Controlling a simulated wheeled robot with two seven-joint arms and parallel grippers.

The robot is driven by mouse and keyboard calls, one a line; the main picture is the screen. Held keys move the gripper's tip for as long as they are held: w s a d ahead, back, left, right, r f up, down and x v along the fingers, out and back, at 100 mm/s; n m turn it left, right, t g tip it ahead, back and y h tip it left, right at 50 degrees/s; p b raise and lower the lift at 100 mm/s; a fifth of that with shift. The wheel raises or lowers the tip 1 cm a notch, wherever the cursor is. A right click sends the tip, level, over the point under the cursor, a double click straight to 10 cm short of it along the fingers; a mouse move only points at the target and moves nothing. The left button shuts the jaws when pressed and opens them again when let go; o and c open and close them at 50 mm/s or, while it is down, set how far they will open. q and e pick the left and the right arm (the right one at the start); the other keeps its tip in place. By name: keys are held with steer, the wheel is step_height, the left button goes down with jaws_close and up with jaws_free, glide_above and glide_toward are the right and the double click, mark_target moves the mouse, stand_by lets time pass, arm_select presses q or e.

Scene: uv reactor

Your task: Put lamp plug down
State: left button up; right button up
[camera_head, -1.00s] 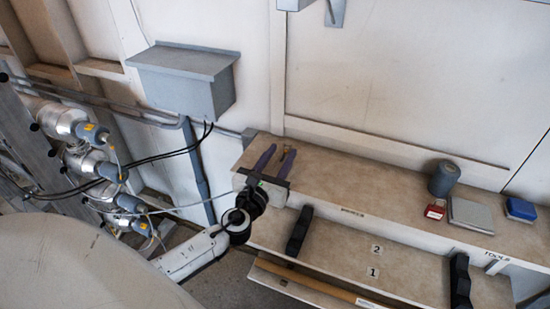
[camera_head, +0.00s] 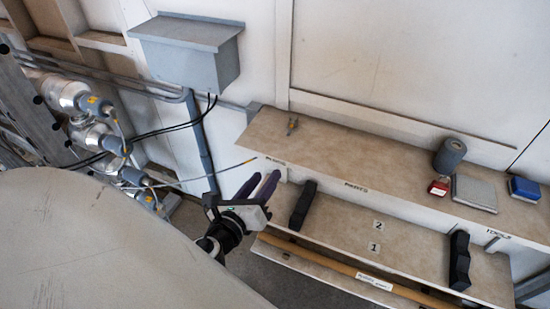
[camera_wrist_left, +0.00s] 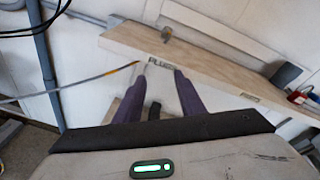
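A small grey and yellowish plug (camera_head: 292,124), which looks like the lamp plug, rests at the left end of the upper shelf (camera_head: 350,160). It also shows in the left wrist view (camera_wrist_left: 167,36), beyond the fingertips and apart from them. My left gripper (camera_head: 262,177) is in front of the shelf's front edge, nearer to me than the plug. Its two purple fingers are apart with nothing between them, as the left wrist view (camera_wrist_left: 160,78) also shows. My right gripper is not in view.
A thin cable (camera_head: 205,178) with a yellowish end hangs left of the shelf. A lower shelf (camera_head: 340,235) carries black holders (camera_head: 302,205). A grey cylinder (camera_head: 450,154), red padlock (camera_head: 438,187) and blue box (camera_head: 524,189) stand at the right. The upper shelf's middle is clear.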

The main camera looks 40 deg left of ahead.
arm_select(q)
steer(key=s+d+f+n+g+h, duration=0.3)
steer(key=s+d+f+n, duration=0.4)
steer(key=n, duration=0.5)
steer(key=s+d+f+n+g+h, duration=0.3)
steer(key=s+d+f+n, duration=0.4)
steer(key=n, duration=0.6)
step_height(320, 180, down, 3)
steer(key=shift+d+r+g, duration=0.15)
steer(key=shift+d+g, duration=0.25)
steer(key=shift+d, duration=0.3)
steer(key=shift+a, duration=0.1)
steer(key=shift+c, duration=0.6)
